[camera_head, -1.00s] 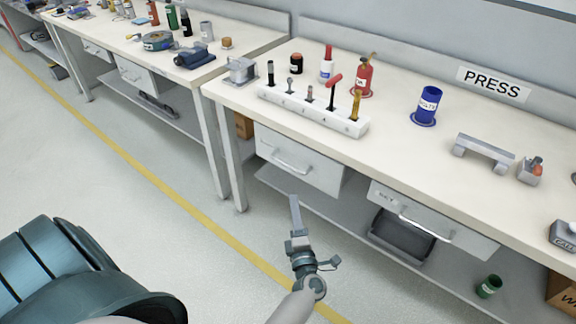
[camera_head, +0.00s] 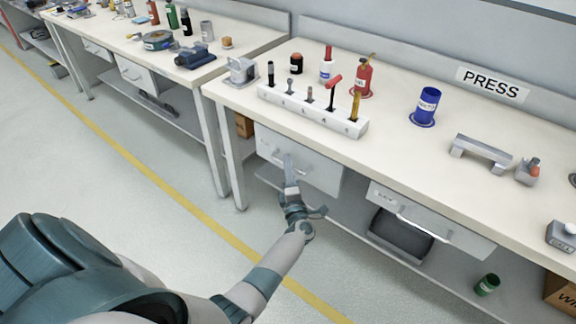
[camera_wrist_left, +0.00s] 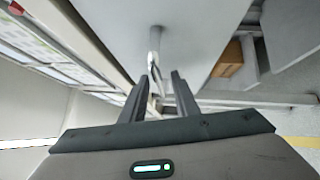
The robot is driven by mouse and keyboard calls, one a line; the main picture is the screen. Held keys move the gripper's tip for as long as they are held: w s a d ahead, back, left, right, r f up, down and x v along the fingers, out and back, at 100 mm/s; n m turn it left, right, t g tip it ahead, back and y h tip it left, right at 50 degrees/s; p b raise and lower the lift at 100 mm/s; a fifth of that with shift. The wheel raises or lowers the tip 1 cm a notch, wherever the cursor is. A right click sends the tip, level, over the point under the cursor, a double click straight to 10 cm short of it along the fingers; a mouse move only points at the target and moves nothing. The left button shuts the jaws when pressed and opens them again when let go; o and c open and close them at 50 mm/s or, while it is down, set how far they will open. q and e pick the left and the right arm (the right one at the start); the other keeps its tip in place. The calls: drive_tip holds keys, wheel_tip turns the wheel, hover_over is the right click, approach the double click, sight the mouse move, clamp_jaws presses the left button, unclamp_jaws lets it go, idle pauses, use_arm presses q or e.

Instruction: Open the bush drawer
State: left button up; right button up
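Two light grey drawers hang under the press bench: a left drawer (camera_head: 325,172) and a right drawer (camera_head: 458,228). Both look shut. A small label on the right drawer is too small to read, so I cannot tell which is the bush drawer. My left gripper (camera_head: 289,165) is in front of the left drawer, overlapping its handle. In the left wrist view my left gripper (camera_wrist_left: 158,85) is open, its fingers spread either side of the line of the handle (camera_wrist_left: 153,50). The handle is seen end-on; no contact shows. My right gripper is out of view.
The bench top (camera_head: 400,150) carries a white tool rack (camera_head: 312,117), a blue cup (camera_head: 427,103) and a grey bracket (camera_head: 482,153). A lower shelf (camera_head: 350,224) holds a dark bin (camera_head: 400,240). Open floor lies left of the bench.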

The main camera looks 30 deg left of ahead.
use_arm(q)
drive_tip(key=shift+w+a, duration=0.25)
clamp_jaws()
